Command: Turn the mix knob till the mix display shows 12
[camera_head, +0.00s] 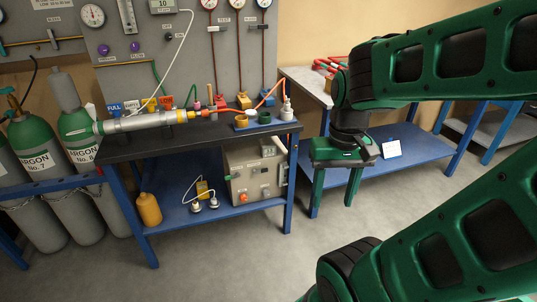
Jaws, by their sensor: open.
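A small grey display (162,5) at the top of the grey wall panel reads what looks like 10. Its label is too small to read. Two purple knobs, a left one (103,49) and a right one (135,46), sit lower left on the same panel. I cannot tell which knob is the mix knob. My gripper (334,204) hangs right of the workbench, fingers pointing down, apart and empty. It is well away from the panel and the knobs.
Argon cylinders (78,135) stand left. The front floor is clear.

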